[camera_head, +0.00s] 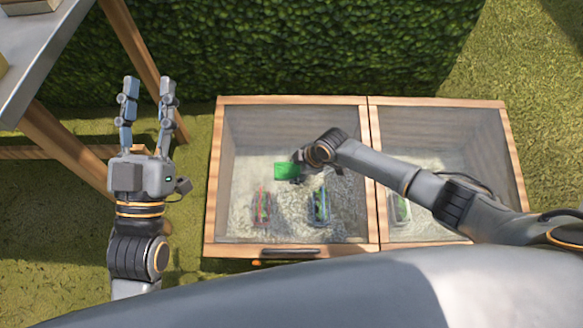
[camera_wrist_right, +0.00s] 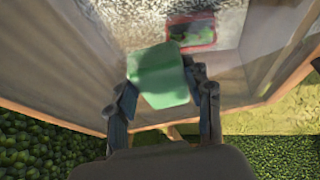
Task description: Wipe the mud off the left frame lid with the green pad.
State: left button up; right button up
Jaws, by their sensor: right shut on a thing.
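The left frame lid (camera_head: 214,180) is a pane in a wooden frame, on the left half of a two-part cold frame. The green pad (camera_head: 286,171) is over the upper middle of this lid. My right gripper (camera_head: 296,168) is shut on the pad, which also shows between its fingers in the right wrist view (camera_wrist_right: 158,76). I cannot tell whether the pad touches the pane. No mud patch stands out clearly; the pad and gripper hide part of the pane. My left gripper (camera_head: 148,88) is open and empty, left of the frame.
Planters (camera_head: 262,207) and (camera_head: 320,206) show through the left pane. The right frame lid (camera_head: 440,101) lies beside it, under my right arm. A hedge (camera_head: 300,45) stands behind. A wooden-legged table (camera_head: 45,55) is at the upper left, near my left gripper.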

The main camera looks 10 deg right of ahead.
aim_at(325, 175)
jog(key=shift+s+d, duration=0.25)
jog(key=shift+d, duration=1)
jog(key=shift+s+d, duration=0.15)
jog(key=shift+d, duration=0.95)
jog(key=shift+s+d, duration=0.15)
jog(key=shift+d, duration=0.4)
jog(key=shift+s+d, duration=0.2)
jog(key=shift+d, duration=0.65)
jog(key=shift+s+d, duration=0.15)
jog(key=shift+d, duration=0.65)
pick_arm(q)
jog(key=f+g, duration=0.1)
jog(key=w+f+g, duration=0.1)
jog(key=shift+w+f+y, duration=0.1)
jog(key=shift+f+y, duration=0.2)
jog(key=shift+f, duration=0.05)
jog(key=shift+p, duration=0.3)
pick_arm(e)
jog(key=shift+r, duration=0.1)
